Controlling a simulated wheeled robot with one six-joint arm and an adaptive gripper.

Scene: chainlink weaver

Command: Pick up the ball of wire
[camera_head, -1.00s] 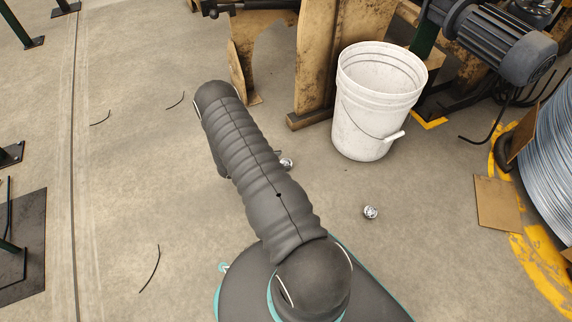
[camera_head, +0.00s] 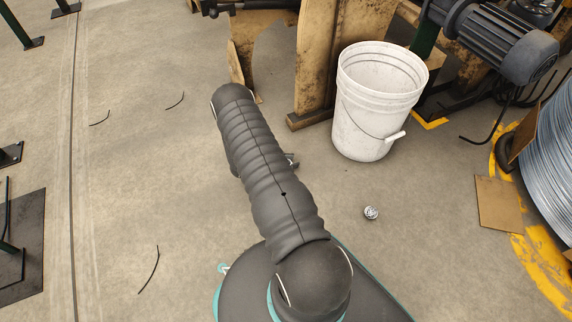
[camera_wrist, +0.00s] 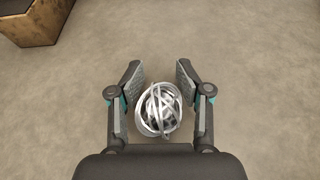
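A silvery ball of wire (camera_wrist: 158,110) lies on the concrete floor between the two fingers of my gripper (camera_wrist: 159,73) in the wrist view. The fingers are open, one on each side of the ball, with a small gap visible at the sides. A second ball of wire (camera_head: 371,212) lies on the floor right of my arm in the head view. In that view only a bit of my gripper (camera_head: 291,161) shows past the arm, and the ball between the fingers is hidden.
A white bucket (camera_head: 366,120) stands behind the second ball. Worn wooden boards (camera_head: 318,70) stand at the back, and a wire spool (camera_head: 546,165) is at the right. Thin wire scraps (camera_head: 150,270) lie on the open floor at left.

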